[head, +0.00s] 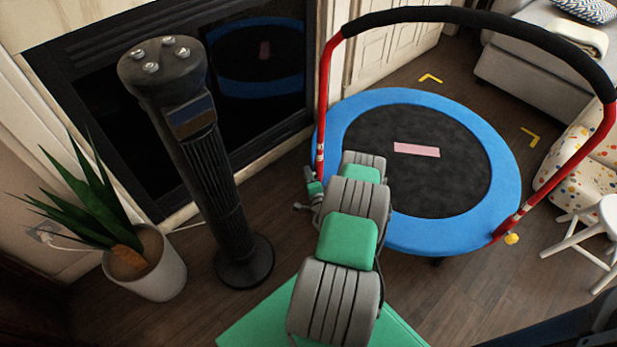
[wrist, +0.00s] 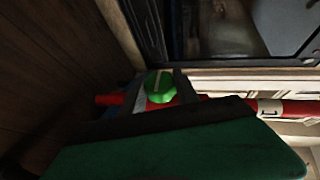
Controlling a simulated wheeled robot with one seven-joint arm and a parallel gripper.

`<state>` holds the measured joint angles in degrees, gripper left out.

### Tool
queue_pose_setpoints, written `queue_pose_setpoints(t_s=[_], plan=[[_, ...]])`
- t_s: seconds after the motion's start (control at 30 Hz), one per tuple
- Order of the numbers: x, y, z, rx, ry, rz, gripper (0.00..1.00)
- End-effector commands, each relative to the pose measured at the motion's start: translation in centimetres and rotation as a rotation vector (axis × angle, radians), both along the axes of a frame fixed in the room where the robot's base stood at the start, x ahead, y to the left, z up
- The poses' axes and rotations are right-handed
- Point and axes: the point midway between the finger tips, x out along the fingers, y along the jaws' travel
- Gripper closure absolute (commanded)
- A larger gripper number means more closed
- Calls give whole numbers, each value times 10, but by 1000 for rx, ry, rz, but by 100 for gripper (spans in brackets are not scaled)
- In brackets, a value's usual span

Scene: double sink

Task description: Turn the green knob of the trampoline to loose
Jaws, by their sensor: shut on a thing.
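The trampoline (head: 375,105) has a blue rim, a black mat and a red handle frame with a black padded top. The green knob (wrist: 159,88) is on the red post (wrist: 285,108) in the wrist view, with a faint pale mark on its face. My gripper (wrist: 162,80) has its fingers on either side of the knob and is shut on it. In the head view my gripper is at the foot of the left post (head: 322,125), and I cannot make out the green knob there. I cannot read the knob's setting.
A yellow knob (head: 511,239) is on the right post's foot. A dark column (head: 210,160) and a potted plant (head: 150,275) stand at the left, before a dark fireplace (head: 110,110). A white stool (head: 590,225) and a spotted seat (head: 580,165) are at the right.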

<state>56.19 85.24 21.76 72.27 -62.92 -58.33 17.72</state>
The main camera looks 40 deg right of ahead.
Motion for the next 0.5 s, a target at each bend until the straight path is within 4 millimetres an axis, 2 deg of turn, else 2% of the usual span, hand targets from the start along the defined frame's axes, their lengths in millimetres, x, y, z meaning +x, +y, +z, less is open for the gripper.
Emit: queue_pose_setpoints(t_s=[0.03,0.33,0.5], plan=[[0,0,1,0,-1,0,76],[1,0,1,0,-2,0,100],[1,-1,2,-1,0,0,100]])
